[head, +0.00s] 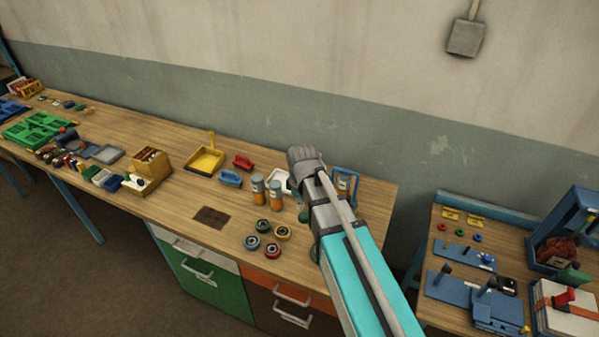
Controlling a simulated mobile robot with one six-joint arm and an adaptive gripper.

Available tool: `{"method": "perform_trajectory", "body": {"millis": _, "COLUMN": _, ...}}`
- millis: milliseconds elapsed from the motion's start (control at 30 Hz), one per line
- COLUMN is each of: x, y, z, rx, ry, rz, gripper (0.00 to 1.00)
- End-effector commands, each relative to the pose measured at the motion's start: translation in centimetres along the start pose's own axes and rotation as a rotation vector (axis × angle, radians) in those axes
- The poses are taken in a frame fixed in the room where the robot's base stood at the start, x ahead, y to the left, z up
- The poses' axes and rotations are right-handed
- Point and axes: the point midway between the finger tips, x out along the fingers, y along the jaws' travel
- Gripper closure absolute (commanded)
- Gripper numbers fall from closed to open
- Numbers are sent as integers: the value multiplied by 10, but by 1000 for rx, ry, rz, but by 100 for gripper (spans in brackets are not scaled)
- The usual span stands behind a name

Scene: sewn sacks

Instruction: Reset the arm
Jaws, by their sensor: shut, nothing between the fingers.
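My arm reaches up from the bottom right of the head view, over the right part of the long workbench (372,205). Its visible far end is a grey, ribbed, rounded part above the bench top. No object is seen held by the visible part of my arm. My arm hides part of the bench's right end.
Orange-grey cylinders (275,195), round parts (282,232) and a yellow tray (205,161) lie left of my arm. A blue-framed item (346,181) stands close on its right. A second table (446,222) carries fixtures. Bare bench lies front left.

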Motion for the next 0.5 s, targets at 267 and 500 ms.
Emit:
{"method": "perform_trajectory", "body": {"millis": 267, "x": 5, "y": 0, "z": 5, "rx": 23, "ry": -1, "rz": 0, "gripper": 100}}
{"method": "perform_trajectory", "body": {"millis": 500, "x": 32, "y": -2, "z": 36, "rx": 182, "ry": -10, "rz": -3, "gripper": 100}}
